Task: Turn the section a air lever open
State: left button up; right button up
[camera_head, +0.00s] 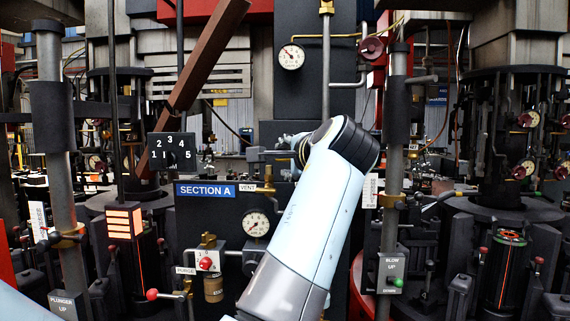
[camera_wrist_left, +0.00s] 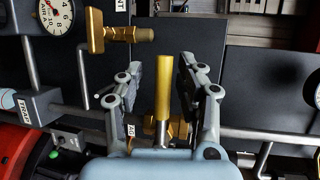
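The brass-coloured lever (camera_wrist_left: 164,88) stands upright in the left wrist view, on a brass valve body (camera_wrist_left: 178,128) on a horizontal pipe. A small white tag (camera_wrist_left: 131,130), partly covered and seemingly reading AIR, sits beside it. My left gripper (camera_wrist_left: 160,64) is open, with one finger on each side of the lever. Gaps show between the lever and both fingers. In the head view, the SECTION A sign (camera_head: 205,190) is on a dark panel left of my pale blue arm. That arm hides the lever and gripper there. My right gripper is not in view.
A pressure gauge (camera_head: 256,224) and a brass vent valve (camera_head: 265,188) are close left of the arm. The vent valve also shows in the wrist view (camera_wrist_left: 118,34), near the left finger. A red-knobbed purge valve (camera_head: 206,264) and a steel post (camera_head: 392,150) flank this area.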

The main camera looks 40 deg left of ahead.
pick_arm(q)
jog(key=shift+s+d+r, duration=0.2)
jog(key=shift+r, duration=0.05)
jog(key=shift+c, duration=2.2)
jog(key=shift+w+a+f, duration=0.1)
grip_shut()
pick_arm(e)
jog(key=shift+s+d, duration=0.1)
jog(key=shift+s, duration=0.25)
